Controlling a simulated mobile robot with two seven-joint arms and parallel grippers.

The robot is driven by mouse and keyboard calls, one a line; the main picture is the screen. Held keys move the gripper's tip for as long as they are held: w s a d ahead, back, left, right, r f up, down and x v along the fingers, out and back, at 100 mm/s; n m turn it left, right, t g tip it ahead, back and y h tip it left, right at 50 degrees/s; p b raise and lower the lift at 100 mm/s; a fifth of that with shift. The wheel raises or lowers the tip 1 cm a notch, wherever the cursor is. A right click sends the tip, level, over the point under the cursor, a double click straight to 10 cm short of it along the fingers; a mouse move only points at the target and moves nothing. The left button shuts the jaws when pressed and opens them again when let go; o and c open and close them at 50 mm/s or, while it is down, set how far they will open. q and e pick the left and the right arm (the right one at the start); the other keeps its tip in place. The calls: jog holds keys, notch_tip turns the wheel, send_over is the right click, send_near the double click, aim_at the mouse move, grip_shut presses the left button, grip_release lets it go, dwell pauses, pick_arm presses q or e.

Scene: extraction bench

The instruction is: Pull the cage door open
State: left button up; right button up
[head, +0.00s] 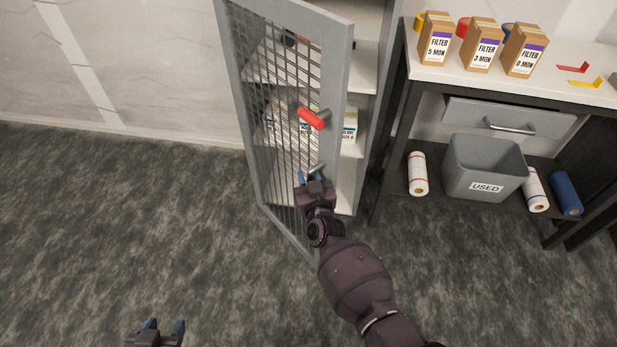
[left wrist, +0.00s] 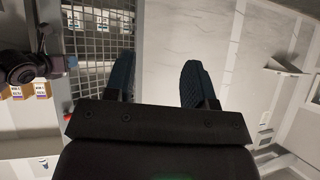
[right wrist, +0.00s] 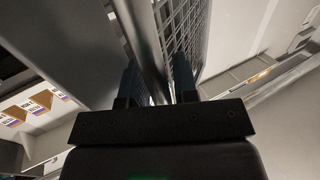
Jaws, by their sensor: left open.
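The cage door (head: 336,110) has a grey frame and wire mesh. It stands ajar in the head view, swung out from a cabinet with shelves. A red grip (head: 311,119) sticks out from the door's frame. In the right wrist view the door's frame (right wrist: 147,42) runs between the fingers, which mostly hide the contact. My left gripper (head: 164,328) is open and empty above the carpet, well away from the door.
The cabinet's shelves (head: 366,80) hold boxes partly hidden by the mesh. To the right, a bench (head: 397,68) carries filter boxes (head: 480,46), with a grey USED bin (head: 459,160) and rolls (head: 418,172) below. The carpet left of the door is clear.

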jog(key=shift+s, duration=0.1)
jog(key=shift+s, duration=0.25)
jog(key=s+d+p, duration=0.2)
jog(key=s, duration=0.8)
jog(key=shift+c, duration=0.2)
